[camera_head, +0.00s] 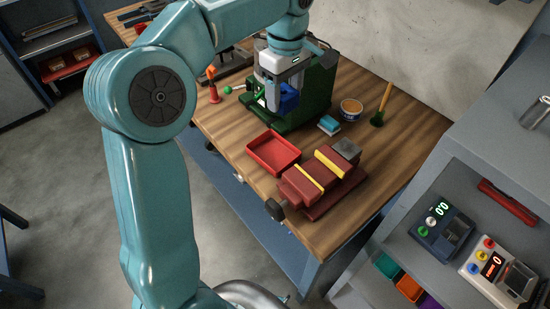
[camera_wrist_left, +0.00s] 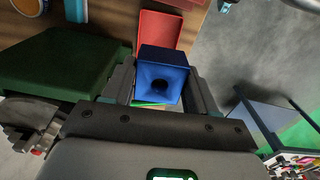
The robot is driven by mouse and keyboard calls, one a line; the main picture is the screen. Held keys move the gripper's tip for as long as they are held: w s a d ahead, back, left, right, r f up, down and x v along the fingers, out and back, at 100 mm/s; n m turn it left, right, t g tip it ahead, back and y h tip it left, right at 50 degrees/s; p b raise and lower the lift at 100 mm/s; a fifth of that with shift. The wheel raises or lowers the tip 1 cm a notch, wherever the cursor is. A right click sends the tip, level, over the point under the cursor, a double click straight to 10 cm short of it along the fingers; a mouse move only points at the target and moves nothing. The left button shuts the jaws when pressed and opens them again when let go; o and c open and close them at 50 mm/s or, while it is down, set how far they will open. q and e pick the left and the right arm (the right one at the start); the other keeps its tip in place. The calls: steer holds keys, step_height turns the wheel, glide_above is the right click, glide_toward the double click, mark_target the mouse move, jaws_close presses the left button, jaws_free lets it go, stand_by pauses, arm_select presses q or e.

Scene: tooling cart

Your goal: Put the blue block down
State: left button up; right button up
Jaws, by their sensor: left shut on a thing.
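The blue block (camera_wrist_left: 160,76) is held between the two fingers of my left gripper (camera_wrist_left: 160,90) in the left wrist view. A round dark hole shows in its face. In the head view the blue block (camera_head: 289,97) shows partly behind the fingers of my left gripper (camera_head: 275,98). The gripper is shut on it, in front of a green machine (camera_head: 318,88) on the wooden bench (camera_head: 228,122). Whether the block touches anything below it cannot be told. My right gripper is not in view.
A red tray (camera_head: 273,153) lies on the bench. A dark red vise (camera_head: 320,182) with yellow strips stands beside it. A small blue item (camera_head: 329,124), a round tin (camera_head: 351,109) and a brush (camera_head: 381,105) stand to the right. A grey shelf (camera_head: 465,150) holds meters.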

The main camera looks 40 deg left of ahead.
mark_target(281, 162)
arm_select(q)
step_height(281, 162, down, 20)
steer(key=shift+a+r+b, duration=0.1)
steer(key=shift+a+b, duration=0.05)
steer(key=shift+b, duration=0.2)
steer(key=shift+s, duration=0.1)
steer(key=o, duration=0.9)
steer(key=shift+o, duration=0.2)
step_height(281, 162, up, 12)
